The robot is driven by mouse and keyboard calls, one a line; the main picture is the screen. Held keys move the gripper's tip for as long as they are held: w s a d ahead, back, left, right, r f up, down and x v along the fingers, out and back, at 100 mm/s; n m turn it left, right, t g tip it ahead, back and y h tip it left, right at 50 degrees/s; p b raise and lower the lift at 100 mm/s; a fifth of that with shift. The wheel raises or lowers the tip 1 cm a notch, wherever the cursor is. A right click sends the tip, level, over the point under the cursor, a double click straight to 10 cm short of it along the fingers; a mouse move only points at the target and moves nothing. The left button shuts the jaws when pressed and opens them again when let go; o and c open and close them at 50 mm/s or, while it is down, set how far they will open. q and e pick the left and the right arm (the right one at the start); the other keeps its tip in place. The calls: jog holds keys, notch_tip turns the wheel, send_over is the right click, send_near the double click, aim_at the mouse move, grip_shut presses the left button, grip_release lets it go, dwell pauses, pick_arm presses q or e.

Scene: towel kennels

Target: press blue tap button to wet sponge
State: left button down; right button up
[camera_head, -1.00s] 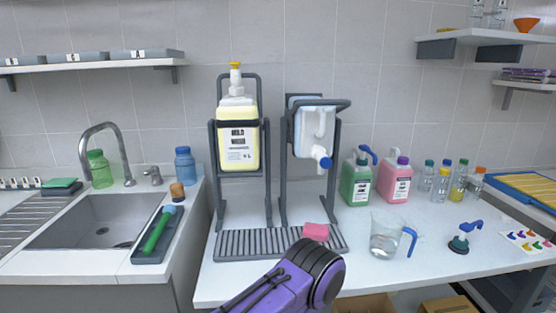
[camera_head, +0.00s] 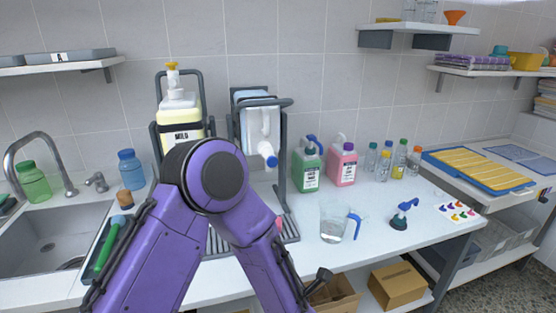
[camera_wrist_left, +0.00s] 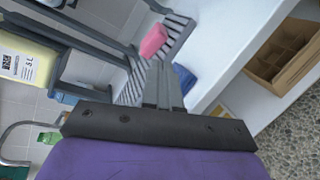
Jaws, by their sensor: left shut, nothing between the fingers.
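The blue tap button (camera_head: 267,152) sits at the front of a pale jug (camera_head: 255,125), which lies on its side in the right-hand dark stand. The pink sponge (camera_wrist_left: 153,40) lies on the slatted grey drip tray (camera_wrist_left: 178,33) under the stands. In the head view my purple arm hides nearly all of the sponge. My left gripper (camera_wrist_left: 162,85) is shut and empty, its fingertips pointing towards the sponge in the wrist view. In the head view I cannot make out its fingertips. My right gripper is not in view.
A yellow-liquid bottle (camera_head: 180,122) stands in the left-hand stand, partly behind my arm. Green (camera_head: 306,168) and pink (camera_head: 342,166) bottles, a clear jug (camera_head: 333,225) and a dark blue-handled tool (camera_head: 400,217) stand right on the counter. The sink (camera_head: 50,240) is at left.

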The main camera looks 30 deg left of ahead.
pick_arm(q)
notch_tip(320, 180, up, 20)
jog(key=w+n+y+p, duration=0.1)
jog(key=n+y, duration=0.3)
jog(key=n, duration=1.1)
jog(key=shift+w+d+n+g+y+p, duration=0.2)
jog(key=shift+d+n+g+y+p, duration=0.1)
jog(key=shift+y+p, duration=0.15)
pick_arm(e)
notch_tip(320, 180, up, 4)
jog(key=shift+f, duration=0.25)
pick_arm(q)
jog(key=shift+r, duration=0.1)
jog(key=shift+w+a, duration=0.1)
jog(key=p, duration=0.6)
send_near(273, 163)
jog(key=x, duration=0.6)
jog(key=shift+w+a+r, duration=0.15)
jog(key=shift+w+a, duration=0.1)
jog(key=shift+a, duration=0.05)
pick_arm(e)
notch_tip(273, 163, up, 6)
